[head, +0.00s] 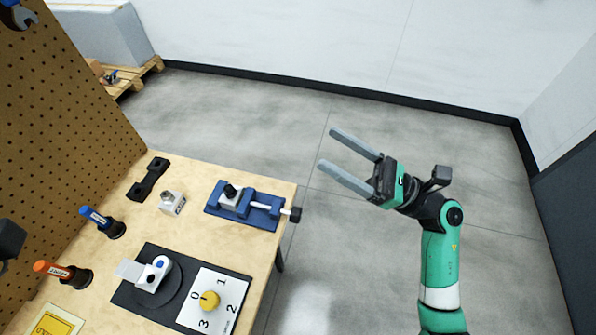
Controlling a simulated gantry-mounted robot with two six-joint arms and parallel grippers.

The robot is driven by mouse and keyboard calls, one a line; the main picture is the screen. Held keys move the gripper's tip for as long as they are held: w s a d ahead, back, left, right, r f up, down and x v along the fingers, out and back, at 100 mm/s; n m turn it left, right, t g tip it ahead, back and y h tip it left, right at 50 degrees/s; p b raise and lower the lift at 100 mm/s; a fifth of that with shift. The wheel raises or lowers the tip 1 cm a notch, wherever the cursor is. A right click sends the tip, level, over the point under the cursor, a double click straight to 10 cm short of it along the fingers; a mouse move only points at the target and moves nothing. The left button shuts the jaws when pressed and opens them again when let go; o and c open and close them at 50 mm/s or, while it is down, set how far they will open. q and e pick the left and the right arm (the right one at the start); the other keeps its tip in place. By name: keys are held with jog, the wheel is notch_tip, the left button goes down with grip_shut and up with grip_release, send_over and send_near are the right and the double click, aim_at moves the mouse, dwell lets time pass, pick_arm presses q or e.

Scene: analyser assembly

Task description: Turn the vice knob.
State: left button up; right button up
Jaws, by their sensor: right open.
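The blue vice (262,217) sits at the far right corner of the wooden workbench. Its black knob (295,214) is on a screw at the vice's right end and sticks out past the bench edge. A small metal part with a black top (230,192) sits at the vice's left end. My right gripper (328,147) is open and empty, over the floor to the right of the bench. Its two long grey fingers point up and left, apart from the vice and knob. My left gripper's fingers are not in view.
A dial plate with a yellow knob (209,300) and a black base (133,291) lie nearer on the bench. Blue (97,217) and orange (55,269) handled tools stand left. A pegboard (60,120) rises behind. Right of the bench is open floor.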

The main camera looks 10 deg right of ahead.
notch_tip(320, 180, down, 19)
jog(key=s+d+g+h+b, duration=0.1)
jog(key=d+g+h+b, duration=0.1)
jog(key=h+b, duration=0.1)
jog(key=g, duration=0.1)
send_near(296, 214)
jog(key=shift+m+h, duration=0.4)
jog(key=b+x, duration=0.1)
jog(key=x, duration=0.2)
jog(key=f+b+x, duration=0.1)
jog(key=x, duration=0.2)
jog(key=b+x, duration=0.1)
jog(key=x, duration=0.2)
jog(key=shift+w+d+f+b, duration=0.1)
jog(key=shift+w+f+b, duration=0.1)
jog(key=shift+b, duration=0.15)
jog(key=shift+w+a+r, duration=0.1)
jog(key=shift+w+a, duration=0.2)
jog(key=shift+a, duration=0.2)
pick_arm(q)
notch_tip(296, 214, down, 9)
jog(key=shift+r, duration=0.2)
pick_arm(e)
jog(key=shift+c, duration=0.3)
grip_shut()
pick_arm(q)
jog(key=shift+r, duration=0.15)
